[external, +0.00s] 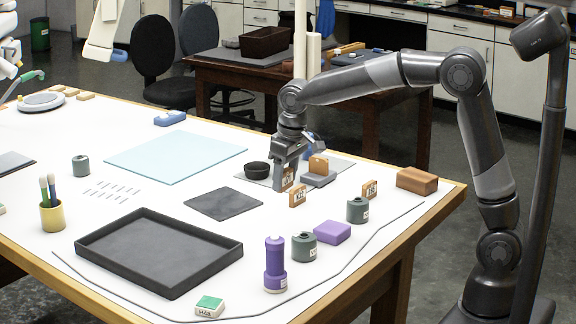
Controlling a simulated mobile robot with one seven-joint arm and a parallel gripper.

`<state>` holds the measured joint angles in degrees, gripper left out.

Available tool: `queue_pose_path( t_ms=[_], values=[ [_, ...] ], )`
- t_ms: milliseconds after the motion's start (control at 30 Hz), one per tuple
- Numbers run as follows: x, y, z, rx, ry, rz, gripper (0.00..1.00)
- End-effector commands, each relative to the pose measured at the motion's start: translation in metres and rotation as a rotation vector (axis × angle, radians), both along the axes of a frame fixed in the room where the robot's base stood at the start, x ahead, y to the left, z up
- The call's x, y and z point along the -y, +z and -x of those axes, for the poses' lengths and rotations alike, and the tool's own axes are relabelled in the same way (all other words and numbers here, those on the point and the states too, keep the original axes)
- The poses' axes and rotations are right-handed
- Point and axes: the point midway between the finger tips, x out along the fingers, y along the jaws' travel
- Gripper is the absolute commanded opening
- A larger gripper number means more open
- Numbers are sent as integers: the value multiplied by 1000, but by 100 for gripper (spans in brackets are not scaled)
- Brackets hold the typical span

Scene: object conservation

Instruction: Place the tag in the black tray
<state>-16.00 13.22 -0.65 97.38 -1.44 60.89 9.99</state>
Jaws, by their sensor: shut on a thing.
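The black tray (160,276) lies flat and empty at the front left of the white table. My gripper (284,183) points down near the grey mat, behind and to the right of the tray. It is shut on a small wooden tag (288,177) with a white label; the fingers partly hide it. A third one (369,189) stands farther right. I cannot tell whether the held tag touches the surface below.
A dark flat mat (223,204) lies between my gripper and the tray. A grey holder (318,180) and a black bowl (257,170) flank my gripper. Grey-green weights (304,247), a purple block (332,233) and a purple cylinder (275,263) stand right of the tray.

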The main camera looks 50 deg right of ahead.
Motion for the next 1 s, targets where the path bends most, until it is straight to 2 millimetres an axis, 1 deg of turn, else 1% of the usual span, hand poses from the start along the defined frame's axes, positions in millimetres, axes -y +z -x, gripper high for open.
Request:
queue_pose_path(
  t_ms=[67,167,267,400,500,600,700,867,967,1000],
  values=[
    [0,4,-3,0,6,0,32],
    [-11,7,-14,-1,33,1,32],
    [-35,12,-33,0,76,3,32],
    [-76,17,-59,0,148,3,32],
    [-105,19,-74,0,196,2,32],
    [-129,20,-85,0,236,2,32],
    [-146,20,-92,0,264,0,32],
    [-162,19,-96,-2,287,-1,32],
    [-176,12,-96,-3,293,-1,32],
    [-183,7,-96,-3,294,0,32]
  ],
)
